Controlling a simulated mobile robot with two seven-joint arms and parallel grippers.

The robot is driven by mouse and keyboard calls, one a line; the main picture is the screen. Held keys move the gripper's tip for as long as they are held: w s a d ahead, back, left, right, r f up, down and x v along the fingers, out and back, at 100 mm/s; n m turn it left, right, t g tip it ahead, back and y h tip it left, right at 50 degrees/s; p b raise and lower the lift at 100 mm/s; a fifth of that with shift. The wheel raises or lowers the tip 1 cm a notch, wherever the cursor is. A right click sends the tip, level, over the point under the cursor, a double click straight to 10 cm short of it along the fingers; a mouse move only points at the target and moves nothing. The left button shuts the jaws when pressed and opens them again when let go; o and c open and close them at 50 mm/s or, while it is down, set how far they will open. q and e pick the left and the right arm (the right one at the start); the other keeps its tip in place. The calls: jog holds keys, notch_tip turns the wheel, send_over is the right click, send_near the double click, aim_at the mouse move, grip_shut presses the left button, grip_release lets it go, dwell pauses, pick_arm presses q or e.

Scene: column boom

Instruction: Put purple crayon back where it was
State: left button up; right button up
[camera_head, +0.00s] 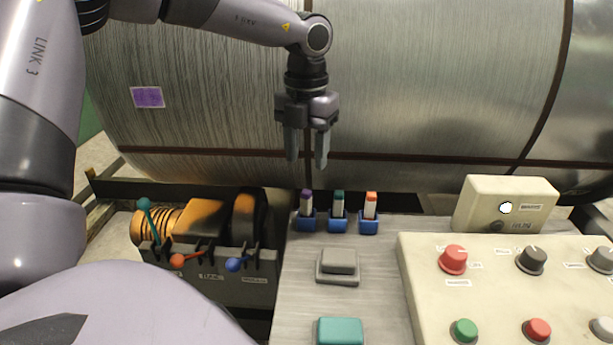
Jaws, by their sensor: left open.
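The purple crayon (306,203) stands upright in the leftmost of three blue holders at the back of the grey panel. A teal crayon (338,205) and an orange crayon (370,206) stand in the other two holders. My left gripper (307,163) is open and empty, pointing down above the purple crayon and apart from it. A purple scribbled patch (148,97) shows on the large metal drum. My right gripper is not in view.
The large metal drum (420,90) fills the back. A beige control box (500,290) with several knobs and buttons stands at the right, a smaller beige box (480,205) behind it. Levers (147,220) stand at the left. A grey button (339,264) and a teal button (340,331) sit on the panel.

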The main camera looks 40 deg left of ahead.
pick_arm(q)
notch_tip(320, 180, up, 2)
jog(key=shift+r, duration=0.25)
dwell(0.5)
